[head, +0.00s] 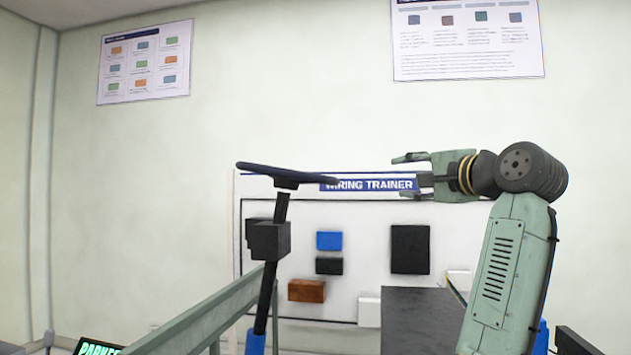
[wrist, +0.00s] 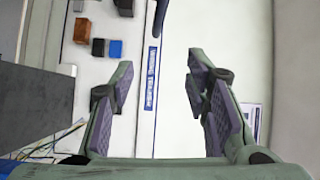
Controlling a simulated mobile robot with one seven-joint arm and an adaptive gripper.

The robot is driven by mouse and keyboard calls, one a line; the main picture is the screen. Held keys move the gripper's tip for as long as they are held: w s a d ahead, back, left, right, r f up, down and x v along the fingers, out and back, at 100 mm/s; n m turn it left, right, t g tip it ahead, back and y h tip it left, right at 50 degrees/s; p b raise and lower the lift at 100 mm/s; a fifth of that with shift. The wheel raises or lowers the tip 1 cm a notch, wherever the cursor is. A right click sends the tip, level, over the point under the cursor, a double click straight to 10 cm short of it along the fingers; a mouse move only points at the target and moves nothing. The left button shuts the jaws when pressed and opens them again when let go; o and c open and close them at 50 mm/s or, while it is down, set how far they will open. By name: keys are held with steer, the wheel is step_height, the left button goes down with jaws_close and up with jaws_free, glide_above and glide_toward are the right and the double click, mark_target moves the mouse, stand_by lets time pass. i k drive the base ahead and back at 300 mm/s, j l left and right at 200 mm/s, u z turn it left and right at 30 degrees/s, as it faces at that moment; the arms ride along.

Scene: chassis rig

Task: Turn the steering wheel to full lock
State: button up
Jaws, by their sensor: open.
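The steering wheel (head: 287,175) shows nearly edge-on in the head view, dark blue, on top of a slanted black column (head: 270,290) with a black box on it. My gripper (head: 400,177) is to the right of the wheel, apart from it, with its fingers pointing left toward the rim. It is open and empty. In the wrist view the two fingers (wrist: 157,78) are spread wide, and a dark blue piece of the wheel rim (wrist: 160,14) shows at the top, beyond the fingertips and between them.
A white wiring trainer board (head: 350,275) with several coloured boxes stands behind the wheel. A green frame rail (head: 205,312) runs at the lower left. A dark grey block (head: 420,320) stands below my gripper. Loose wires (wrist: 45,150) show at the lower left of the wrist view.

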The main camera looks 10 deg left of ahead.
mark_target(288, 175)
steer(key=i+j, duration=0.75)
steer(key=j, duration=0.1)
